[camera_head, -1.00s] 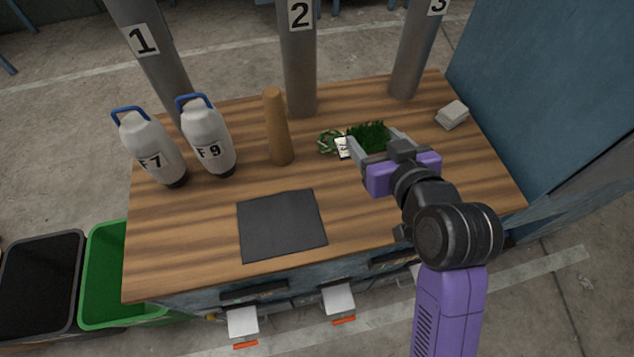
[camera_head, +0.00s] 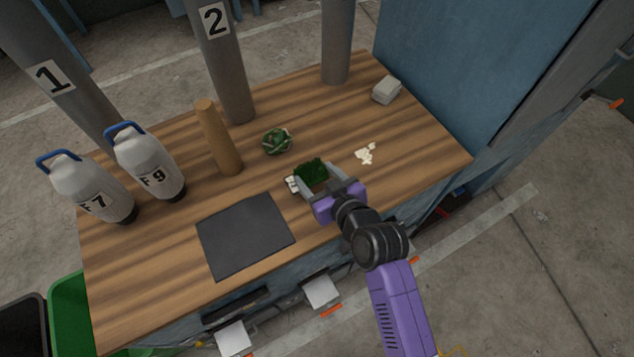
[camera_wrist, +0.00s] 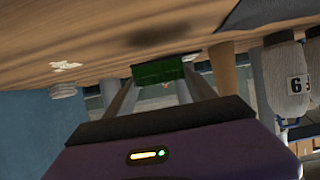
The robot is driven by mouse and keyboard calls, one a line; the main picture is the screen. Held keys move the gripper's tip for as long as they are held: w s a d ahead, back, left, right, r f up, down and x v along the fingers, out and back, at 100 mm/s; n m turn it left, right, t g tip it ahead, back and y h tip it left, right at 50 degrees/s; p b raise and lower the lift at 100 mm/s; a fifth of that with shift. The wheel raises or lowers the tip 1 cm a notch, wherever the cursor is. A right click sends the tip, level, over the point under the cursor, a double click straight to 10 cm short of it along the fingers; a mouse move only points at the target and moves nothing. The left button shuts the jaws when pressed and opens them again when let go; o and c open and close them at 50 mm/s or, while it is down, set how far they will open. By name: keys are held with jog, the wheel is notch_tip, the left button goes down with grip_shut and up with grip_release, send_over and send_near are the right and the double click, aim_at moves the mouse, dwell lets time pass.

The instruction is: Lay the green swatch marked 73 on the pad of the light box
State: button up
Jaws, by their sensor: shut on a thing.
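My gripper (camera_head: 313,178) is shut on a green turf swatch (camera_head: 310,171) and holds it over the table, right of the dark pad. A white tag (camera_head: 292,184) shows at the swatch's left side; its number is not legible. The swatch also shows between the finger ends in the wrist view (camera_wrist: 158,72). A flat dark grey square pad (camera_head: 245,237) lies bare near the table's front edge. I cannot tell whether it belongs to the light box; no lit box is clear to see.
On the wooden table (camera_head: 410,150) stand a brown cylinder (camera_head: 218,140), a green round bundle (camera_head: 276,141) and two white bottles (camera_head: 92,188) (camera_head: 146,163). White scraps (camera_head: 365,154) and a grey block (camera_head: 387,90) lie right. Grey numbered columns (camera_head: 219,60) rise behind. A blue wall (camera_head: 450,75) bounds the right.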

aim_at(317, 192)
jog(key=shift+f, duration=1.65)
jog(key=shift+f, duration=0.1)
jog(key=shift+f+b, duration=0.15)
jog(key=shift+b, duration=0.15)
jog(key=o, duration=1.3)
jog(key=shift+r+p, duration=0.3)
jog(key=b+v, duration=0.1)
jog(key=v, duration=1.1)
jog(key=shift+d, duration=0.1)
